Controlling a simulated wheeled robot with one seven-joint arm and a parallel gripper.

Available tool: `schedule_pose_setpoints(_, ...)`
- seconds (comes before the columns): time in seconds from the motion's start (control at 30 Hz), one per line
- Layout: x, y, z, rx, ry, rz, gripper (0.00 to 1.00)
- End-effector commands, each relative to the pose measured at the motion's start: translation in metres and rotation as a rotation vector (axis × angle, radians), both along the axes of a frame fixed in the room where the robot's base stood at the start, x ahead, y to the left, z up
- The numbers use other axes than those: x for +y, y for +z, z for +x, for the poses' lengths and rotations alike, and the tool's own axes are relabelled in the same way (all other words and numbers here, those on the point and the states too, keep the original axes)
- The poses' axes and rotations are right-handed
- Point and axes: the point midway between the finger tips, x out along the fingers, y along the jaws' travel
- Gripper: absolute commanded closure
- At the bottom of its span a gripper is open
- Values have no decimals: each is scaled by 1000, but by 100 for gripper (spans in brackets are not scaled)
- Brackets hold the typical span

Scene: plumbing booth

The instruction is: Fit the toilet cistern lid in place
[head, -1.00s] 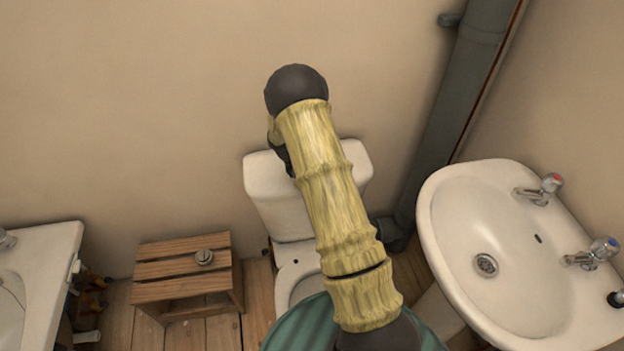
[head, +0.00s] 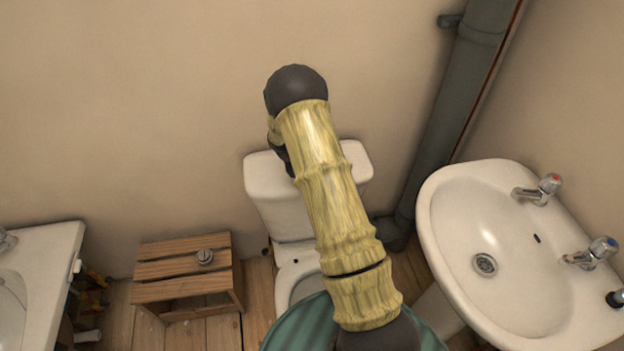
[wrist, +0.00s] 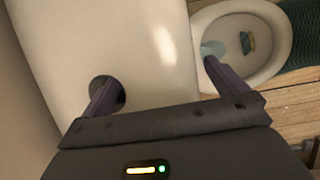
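The white cistern lid (head: 357,158) lies on top of the white cistern (head: 275,215) against the back wall, and my arm covers its middle. In the wrist view the lid (wrist: 110,35) fills the upper left and has a dark round hole. My gripper (wrist: 163,70) is close over the lid with its two fingers wide apart. The left finger is at the hole, seemingly reaching into it. The right finger is just beyond the lid's front edge, with a narrow gap showing.
The toilet bowl (wrist: 275,45) is below, in front of the cistern. A wooden stool (head: 182,270) with a small round metal piece (head: 205,257) stands to the left. A washbasin (head: 515,265) and a grey pipe (head: 455,110) are on the right. A bath or basin edge (head: 50,245) is far left.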

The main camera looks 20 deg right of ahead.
Motion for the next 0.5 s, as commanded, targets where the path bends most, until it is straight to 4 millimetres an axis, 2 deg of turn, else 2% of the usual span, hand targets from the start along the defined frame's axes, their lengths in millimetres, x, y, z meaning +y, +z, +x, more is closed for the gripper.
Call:
schedule_pose_setpoints(0.1,1,-2,-2,6,0,2,2)
schedule_pose_setpoints(0.27,5,9,0,3,1,2,2)
schedule_pose_setpoints(0.5,21,48,4,-2,2,1,2)
